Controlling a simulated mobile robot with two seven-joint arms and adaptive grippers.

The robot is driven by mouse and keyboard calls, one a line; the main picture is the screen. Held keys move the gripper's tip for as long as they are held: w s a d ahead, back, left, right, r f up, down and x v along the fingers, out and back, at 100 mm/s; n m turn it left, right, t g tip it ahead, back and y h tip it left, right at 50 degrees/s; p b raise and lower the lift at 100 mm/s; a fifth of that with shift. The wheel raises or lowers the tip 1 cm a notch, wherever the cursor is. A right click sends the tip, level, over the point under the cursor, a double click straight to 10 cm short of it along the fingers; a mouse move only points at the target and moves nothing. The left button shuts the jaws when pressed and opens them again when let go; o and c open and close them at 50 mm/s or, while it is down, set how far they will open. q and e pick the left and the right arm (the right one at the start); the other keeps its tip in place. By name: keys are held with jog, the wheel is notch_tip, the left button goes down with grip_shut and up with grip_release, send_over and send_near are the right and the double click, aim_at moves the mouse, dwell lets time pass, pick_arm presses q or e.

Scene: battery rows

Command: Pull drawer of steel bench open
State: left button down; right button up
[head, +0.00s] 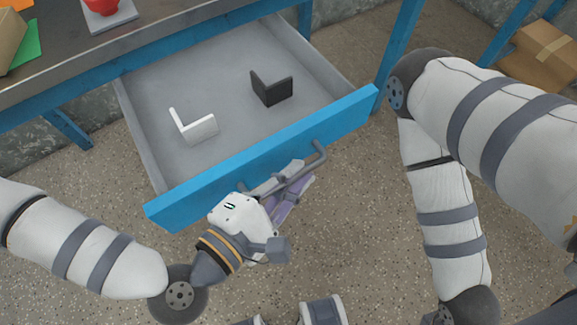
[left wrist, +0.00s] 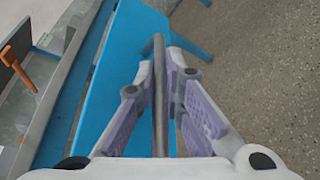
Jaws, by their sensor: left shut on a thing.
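The steel bench's drawer (head: 235,75) stands pulled out in the head view, its grey inside showing. Its blue front (head: 270,155) faces me and carries a grey bar handle (head: 318,158). My left gripper (head: 296,178) is at the handle, its lilac-padded fingers shut on the bar. In the left wrist view, the handle bar (left wrist: 159,95) runs between the two fingers of the left gripper (left wrist: 163,80), beside the blue drawer front (left wrist: 125,75). My right arm shows at the right of the head view, but its gripper is not visible.
Inside the drawer lie a white angle piece (head: 198,128) and a black one (head: 272,90). A red item (head: 108,14) is on the bench top (head: 70,62). Cardboard boxes (head: 545,55) stand at the far right. Speckled floor in front of the drawer is clear apart from my arms.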

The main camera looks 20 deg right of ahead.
dwell(0.3)
pick_arm(q)
jog(key=c, duration=1.7)
grip_release()
jog(key=v, duration=0.7)
jog(key=shift+s+a+r, duration=0.1)
jog(key=shift+s+a, duration=0.05)
